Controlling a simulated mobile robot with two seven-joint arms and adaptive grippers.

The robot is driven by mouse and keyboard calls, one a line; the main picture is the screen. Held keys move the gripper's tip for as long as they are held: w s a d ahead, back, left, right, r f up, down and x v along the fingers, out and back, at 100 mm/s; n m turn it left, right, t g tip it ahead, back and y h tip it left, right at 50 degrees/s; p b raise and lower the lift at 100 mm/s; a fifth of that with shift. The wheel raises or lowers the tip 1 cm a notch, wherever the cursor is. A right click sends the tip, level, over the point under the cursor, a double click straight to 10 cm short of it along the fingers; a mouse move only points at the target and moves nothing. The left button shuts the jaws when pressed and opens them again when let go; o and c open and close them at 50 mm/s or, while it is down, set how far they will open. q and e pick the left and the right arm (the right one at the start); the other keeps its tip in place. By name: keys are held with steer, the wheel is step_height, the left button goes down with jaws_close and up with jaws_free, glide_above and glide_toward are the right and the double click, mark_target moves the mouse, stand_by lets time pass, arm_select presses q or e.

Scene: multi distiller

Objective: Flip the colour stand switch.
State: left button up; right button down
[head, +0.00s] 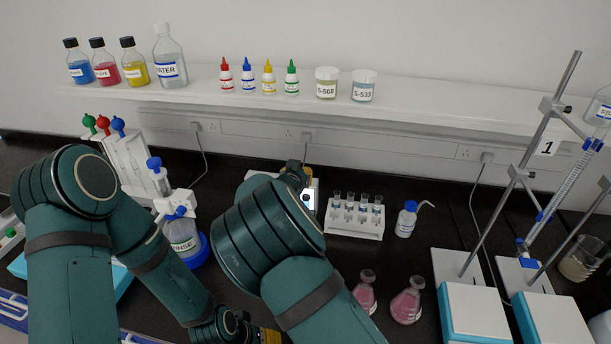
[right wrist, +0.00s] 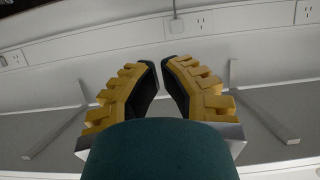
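A pale device (head: 311,194), possibly the colour stand, stands on the black bench behind my right arm. Only its edges show, so I cannot make out a switch. My right gripper is at this device, mostly hidden by its own arm in the head view; a yellow part of it (head: 308,172) shows there. In the right wrist view my right gripper (right wrist: 160,63) has its fingertips almost together, with nothing seen between them. My left gripper (head: 268,336) is at the bottom edge, with its fingers cut off from view.
A rack of vials (head: 355,218) stands right of the device, with a wash bottle (head: 406,219) beside it. Pink flasks (head: 406,300) are in front. Burette stands (head: 508,205) stand at the right. A rinse bottle (head: 184,238) and pipette stand (head: 128,160) are left. A shelf (head: 430,103) runs behind.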

arm_select(q)
step_height(320, 180, up, 2)
steer(key=shift+r+p, duration=0.2)
steer(key=shift+p, duration=0.95)
arm_select(e)
steer(key=x, duration=0.9)
steer(key=shift+w+d, duration=0.15)
arm_select(q)
steer(key=shift+f, duration=0.2)
arm_select(e)
step_height(320, 180, down, 3)
steer(key=shift+f, duration=0.65)
arm_select(q)
steer(key=shift+f+b, duration=0.1)
steer(key=shift+b, duration=0.2)
arm_select(e)
steer(key=shift+f, duration=0.1)
